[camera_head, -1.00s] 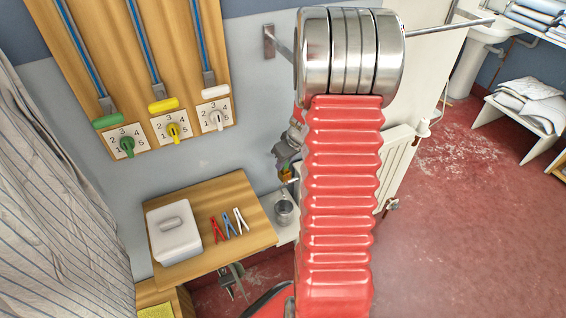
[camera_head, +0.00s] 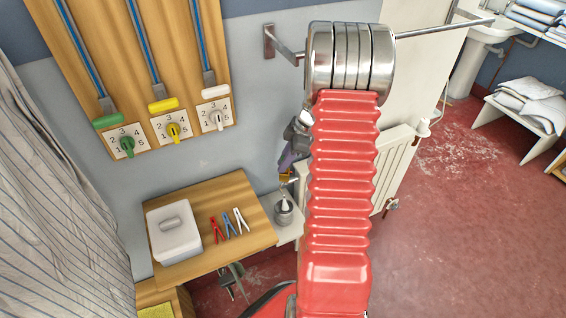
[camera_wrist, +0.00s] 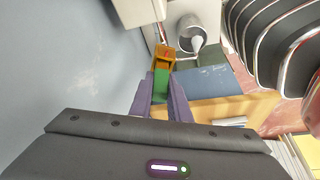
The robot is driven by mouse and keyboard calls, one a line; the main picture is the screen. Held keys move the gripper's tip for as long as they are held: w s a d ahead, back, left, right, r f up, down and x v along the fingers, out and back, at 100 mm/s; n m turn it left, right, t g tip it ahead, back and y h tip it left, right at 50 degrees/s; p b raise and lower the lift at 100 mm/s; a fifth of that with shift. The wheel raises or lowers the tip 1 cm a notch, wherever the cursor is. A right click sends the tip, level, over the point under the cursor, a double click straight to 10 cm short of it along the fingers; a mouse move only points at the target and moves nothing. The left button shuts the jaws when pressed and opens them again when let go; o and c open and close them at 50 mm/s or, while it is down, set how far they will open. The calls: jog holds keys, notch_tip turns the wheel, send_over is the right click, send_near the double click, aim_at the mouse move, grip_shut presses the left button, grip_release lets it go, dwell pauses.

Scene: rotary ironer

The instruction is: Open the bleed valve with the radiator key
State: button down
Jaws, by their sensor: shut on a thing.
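My gripper (camera_wrist: 161,88) is shut on the radiator key, its purple fingers on either side of the green handle (camera_wrist: 160,84). The key's brass end (camera_wrist: 162,56) points away from me, by the radiator's end. In the head view my gripper (camera_head: 288,158) is partly hidden behind my red arm, beside the white radiator (camera_head: 396,160). The brass end shows at the small bleed valve (camera_head: 293,180); how far it is seated is unclear. A metal cup (camera_head: 283,216) stands below, and a pale streak (camera_wrist: 197,43) shows in its mouth.
A wooden shelf (camera_head: 258,237) on the left holds a white lidded box (camera_head: 174,242) and several clothes pegs (camera_head: 229,225). Above it is a wooden board (camera_head: 205,130) with numbered dials. A metal rail (camera_head: 440,29) crosses above the radiator. Red floor (camera_head: 470,230) is open at right.

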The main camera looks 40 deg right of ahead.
jog(key=n+g, duration=0.1)
jog(key=n, duration=0.2)
jog(key=shift+d, duration=0.1)
jog(key=c, duration=1.6)
grip_release()
jog(key=shift+r, duration=0.1)
jog(key=shift+d+r, duration=0.1)
jog(key=shift+r, duration=0.2)
jog(key=shift+v, duration=1)
jog(key=s+d, duration=0.1)
jog(key=d, duration=0.2)
jog(key=s+d, duration=0.2)
jog(key=d, duration=0.2)
jog(key=s+d, duration=0.2)
jog(key=d, duration=0.2)
jog(key=shift+d, duration=0.1)
